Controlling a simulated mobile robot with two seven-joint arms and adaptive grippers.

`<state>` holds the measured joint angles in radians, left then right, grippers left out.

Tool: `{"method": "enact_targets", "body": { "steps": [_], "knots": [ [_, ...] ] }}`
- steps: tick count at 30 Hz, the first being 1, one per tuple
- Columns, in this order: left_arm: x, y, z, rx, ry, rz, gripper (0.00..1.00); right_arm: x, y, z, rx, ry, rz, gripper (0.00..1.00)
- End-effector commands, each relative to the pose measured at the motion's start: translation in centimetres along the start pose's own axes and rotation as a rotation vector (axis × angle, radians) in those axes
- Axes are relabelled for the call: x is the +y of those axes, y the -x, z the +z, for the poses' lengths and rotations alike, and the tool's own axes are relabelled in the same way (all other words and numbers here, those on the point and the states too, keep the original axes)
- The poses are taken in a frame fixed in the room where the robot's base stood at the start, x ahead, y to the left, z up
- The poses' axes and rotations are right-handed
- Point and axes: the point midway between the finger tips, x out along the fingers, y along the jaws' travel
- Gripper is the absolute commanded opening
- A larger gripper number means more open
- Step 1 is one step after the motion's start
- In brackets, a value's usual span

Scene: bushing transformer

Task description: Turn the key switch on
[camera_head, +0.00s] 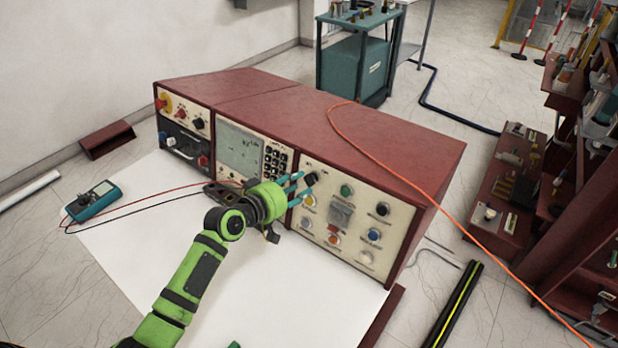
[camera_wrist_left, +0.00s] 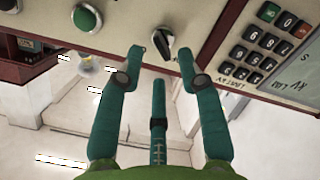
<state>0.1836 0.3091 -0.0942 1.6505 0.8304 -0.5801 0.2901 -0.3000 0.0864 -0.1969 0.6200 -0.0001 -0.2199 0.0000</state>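A black switch knob with a light pointer, likely the key switch, sits on the cream panel at the upper left of its right-hand section (camera_head: 311,178). It also shows in the left wrist view (camera_wrist_left: 163,42). My left gripper (camera_head: 299,187) is in front of the panel at this knob. In the left wrist view its two teal fingers (camera_wrist_left: 161,52) are spread on either side of the knob, with gaps visible, and a third finger is below. It is open and holds nothing.
The red console (camera_head: 280,107) stands on a white table (camera_head: 330,300). Near the knob are a green button (camera_head: 346,190), a keypad (camera_wrist_left: 262,50) and several coloured buttons. A teal multimeter (camera_head: 93,201) with leads lies left. An orange cable (camera_head: 378,158) crosses the console top.

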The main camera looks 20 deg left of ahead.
Motion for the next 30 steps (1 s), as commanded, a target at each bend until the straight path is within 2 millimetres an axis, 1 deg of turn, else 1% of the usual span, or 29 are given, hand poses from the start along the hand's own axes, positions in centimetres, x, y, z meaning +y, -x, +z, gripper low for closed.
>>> {"method": "enact_targets", "body": {
  "steps": [1, 4, 9, 15, 20, 21, 22, 23, 30],
  "knots": [
    [0.2, -0.8, -0.1, 0.0, 0.002, 0.002, 0.37, -0.6, 0.2, 0.7, -0.011, -0.001, -0.007, 0.4],
    [0.1, -2.1, -0.1, 0.0, 0.0, 0.001, 0.37, -1.4, 0.3, 1.4, -0.023, -0.002, -0.018, 0.4],
    [0.1, -3.6, 0.0, 0.0, 0.0, 0.001, 0.37, -1.5, 0.3, 0.9, -0.016, -0.001, -0.019, 0.4],
    [0.0, -4.0, 0.0, 0.0, -0.001, 0.0, 0.37, -0.9, 0.3, -0.9, 0.013, 0.001, -0.011, 0.4],
    [0.0, -4.0, 0.0, 0.0, -0.001, 0.0, 0.37, -0.6, 0.3, -0.9, 0.015, 0.002, -0.008, 0.4],
    [0.0, -4.0, 0.0, 0.0, -0.001, 0.0, 0.21, -0.5, 0.3, -0.9, 0.014, 0.002, -0.007, 0.4],
    [0.0, -4.0, 0.0, 0.0, -0.001, 0.0, 0.09, -0.5, 0.3, -0.8, 0.013, 0.002, -0.007, 0.4],
    [0.0, -4.0, 0.0, 0.0, -0.002, 0.0, 0.0, -0.5, 0.3, -0.8, 0.012, 0.002, -0.006, 0.4],
    [0.0, -4.0, 0.0, 0.0, -0.003, 0.0, 0.0, -0.4, 0.3, -0.1, 0.002, 0.0, -0.006, 0.4]
  ]
}}
